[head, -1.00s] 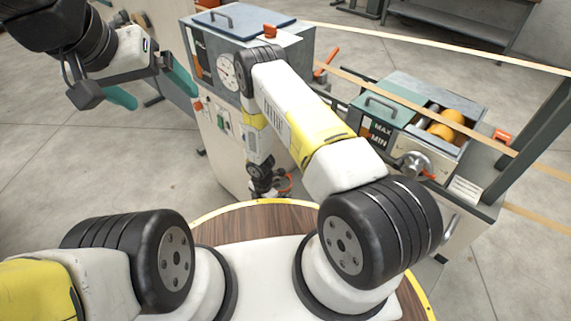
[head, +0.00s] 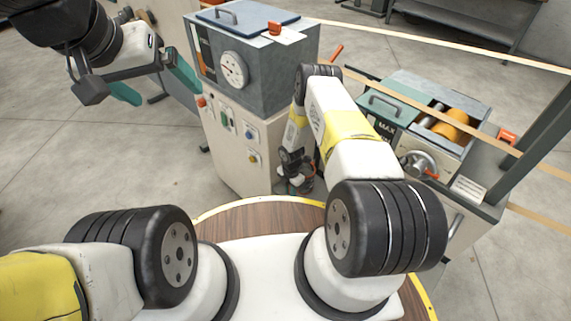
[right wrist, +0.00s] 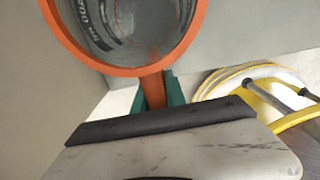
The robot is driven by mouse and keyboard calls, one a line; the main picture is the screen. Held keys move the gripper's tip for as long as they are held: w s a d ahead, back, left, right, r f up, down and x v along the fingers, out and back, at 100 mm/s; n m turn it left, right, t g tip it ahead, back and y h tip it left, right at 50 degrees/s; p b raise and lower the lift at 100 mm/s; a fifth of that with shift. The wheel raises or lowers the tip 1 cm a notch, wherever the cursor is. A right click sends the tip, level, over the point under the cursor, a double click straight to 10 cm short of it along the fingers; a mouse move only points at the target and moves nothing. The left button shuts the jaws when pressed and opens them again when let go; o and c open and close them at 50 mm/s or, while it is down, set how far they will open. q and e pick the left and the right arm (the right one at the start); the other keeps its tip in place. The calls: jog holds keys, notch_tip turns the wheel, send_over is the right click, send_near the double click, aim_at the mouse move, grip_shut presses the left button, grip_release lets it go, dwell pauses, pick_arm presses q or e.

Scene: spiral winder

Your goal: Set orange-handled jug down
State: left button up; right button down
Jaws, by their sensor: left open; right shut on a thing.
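The jug (right wrist: 135,68) shows at the top of the right wrist view, with an orange rim and a dark, greyish inside. Its orange handle (right wrist: 153,92) is between the teal fingers of my right gripper (right wrist: 156,94), which is shut on it. In the head view my right gripper is low, between the grey machine's front and the wooden round top of my base, and the jug is small and mostly hidden there. I cannot tell whether the jug touches the floor. My left gripper (head: 153,82) is open and empty at the upper left.
A grey machine (head: 262,78) with a dial and buttons stands in front of me. Right of it is a winder unit (head: 435,115) with orange rollers, a crank and pale strips crossing above. Open concrete floor (head: 90,165) lies to the left.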

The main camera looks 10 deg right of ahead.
jog(key=c, duration=1.4)
grip_release()
jog(key=shift+f, duration=0.1)
jog(key=shift+o, duration=0.2)
